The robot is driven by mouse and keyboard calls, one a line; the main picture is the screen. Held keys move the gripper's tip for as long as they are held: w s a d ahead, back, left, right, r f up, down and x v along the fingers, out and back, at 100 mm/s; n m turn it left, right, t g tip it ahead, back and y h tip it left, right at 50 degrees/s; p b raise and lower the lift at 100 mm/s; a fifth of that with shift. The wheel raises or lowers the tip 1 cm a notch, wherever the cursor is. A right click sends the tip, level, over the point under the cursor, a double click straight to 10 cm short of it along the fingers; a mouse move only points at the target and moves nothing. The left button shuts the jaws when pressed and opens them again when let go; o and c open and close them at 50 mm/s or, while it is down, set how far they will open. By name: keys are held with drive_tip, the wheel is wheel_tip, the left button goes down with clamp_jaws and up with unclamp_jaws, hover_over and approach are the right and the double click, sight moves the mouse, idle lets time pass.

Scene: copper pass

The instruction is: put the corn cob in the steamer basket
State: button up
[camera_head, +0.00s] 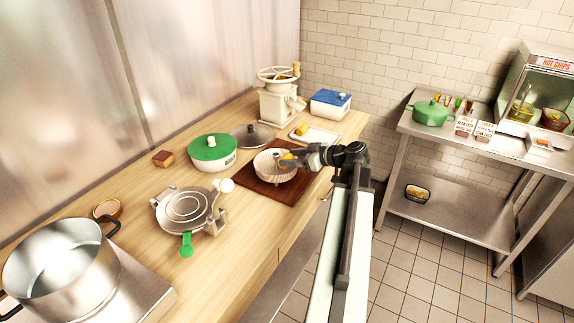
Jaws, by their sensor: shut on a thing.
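The steamer basket (272,176) is a round, pale, ribbed bowl with a small post in its middle, standing on a dark brown board on the counter. My gripper (288,160) reaches in from the right, over the basket's right side. It is shut on the yellow corn cob (288,155), which shows as a small patch at the jaws. The jaws hide part of the cob and part of the basket's right rim. I cannot tell whether the cob touches the basket.
A green-lidded pot (212,150) and a metal lid (251,136) stand behind the basket. A white tray (325,138) with a yellow piece lies beyond it. A round press (187,210) and a large steel pot (60,265) stand nearer.

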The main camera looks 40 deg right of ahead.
wheel_tip(320, 180, down, 3)
drive_tip(key=shift+d+f+b, duration=0.1)
drive_tip(key=shift+f+b, duration=0.1)
drive_tip(key=shift+b, duration=0.85)
drive_tip(key=shift+r, duration=0.25)
drive_tip(key=shift+w+a, duration=0.2)
drive_tip(key=shift+a, duration=0.1)
drive_tip(key=shift+f, duration=0.2)
drive_tip(key=o, duration=1.4)
drive_tip(key=shift+d, duration=0.1)
drive_tip(key=shift+s, duration=0.1)
